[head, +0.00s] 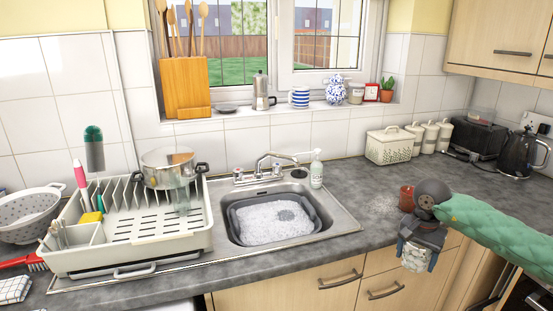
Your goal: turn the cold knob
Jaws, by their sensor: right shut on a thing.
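The chrome tap (262,166) stands behind the sink, with a left knob (238,174) and a right knob (277,168). Their hot and cold markings are too small to read. The sink basin (232,226) holds a grey tub (314,222) of soapy water. My right gripper (415,256) is well to the right of the tap, in front of the counter's edge. It points down and is shut on a pale, mottled thing (414,263), partly hidden by the fingers. My left gripper is not in view.
A white dish rack (150,245) with a pot (168,170) stands left of the sink. A soap bottle (316,172) stands right of the tap. A reddish-brown cup (406,198) is by my right arm. Counter (350,190) between sink and cup is mostly clear.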

